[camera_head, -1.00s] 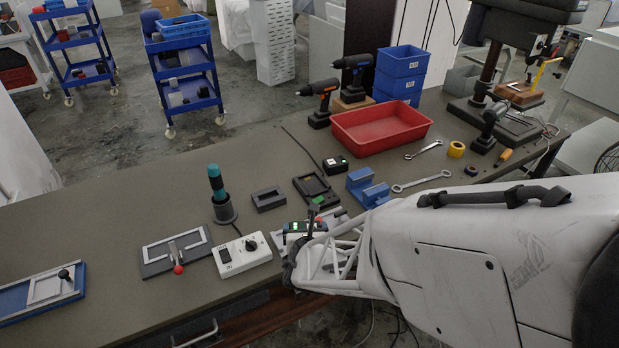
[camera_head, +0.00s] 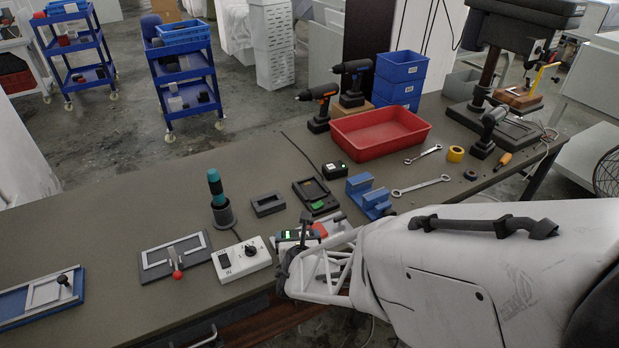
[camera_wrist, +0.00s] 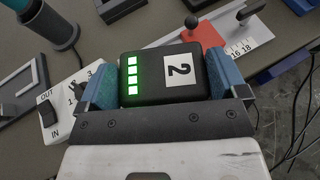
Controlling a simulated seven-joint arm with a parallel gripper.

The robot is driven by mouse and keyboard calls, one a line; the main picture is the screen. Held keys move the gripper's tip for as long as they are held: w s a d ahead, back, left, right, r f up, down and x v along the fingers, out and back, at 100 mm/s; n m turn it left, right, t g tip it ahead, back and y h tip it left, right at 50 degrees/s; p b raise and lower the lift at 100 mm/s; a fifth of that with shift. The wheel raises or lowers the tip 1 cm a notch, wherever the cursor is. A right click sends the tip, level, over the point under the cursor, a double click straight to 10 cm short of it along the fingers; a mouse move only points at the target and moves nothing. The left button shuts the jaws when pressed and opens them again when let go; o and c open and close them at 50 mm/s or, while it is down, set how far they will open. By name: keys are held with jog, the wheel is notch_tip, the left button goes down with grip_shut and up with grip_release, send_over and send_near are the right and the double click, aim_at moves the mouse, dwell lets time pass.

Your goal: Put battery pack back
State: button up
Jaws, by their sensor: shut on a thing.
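The battery pack (camera_wrist: 160,75) is a black block with a white label "2" and a row of green lights. In the wrist view it sits between the two blue finger pads of my gripper (camera_wrist: 163,80), which is shut on it. In the head view the pack (camera_head: 297,236) shows small at the bench's front edge, partly hidden by my gripper (camera_head: 290,248). A dark tray-like holder (camera_head: 306,188) with a green piece at its near end lies behind it. Which place belongs to the pack, I cannot tell.
A white switch box (camera_head: 241,259) is left of my gripper, and a red sliding piece (camera_wrist: 203,36) with a knob is just beyond the pack. A grey holder (camera_head: 267,205), blue block (camera_head: 367,194), black box (camera_head: 336,169) and red bin (camera_head: 345,130) stand farther back.

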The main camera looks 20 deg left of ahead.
aim_at(283, 232)
jog(key=w+a, duration=0.3)
jog(key=w, duration=0.1)
jog(key=w+a+f, duration=0.1)
jog(key=w+a, duration=0.5)
jog(key=w, duration=0.1)
jog(key=shift+w+f, duration=0.15)
jog(key=shift+w, duration=0.15)
jog(key=shift+f, duration=0.1)
jog(key=shift+f, duration=1.7)
jog(key=shift+f, duration=0.1)
jog(key=o, duration=0.9)
jog(key=shift+s+d+r, duration=0.1)
jog(key=shift+s+r, duration=0.15)
jog(key=shift+v, duration=5.8)
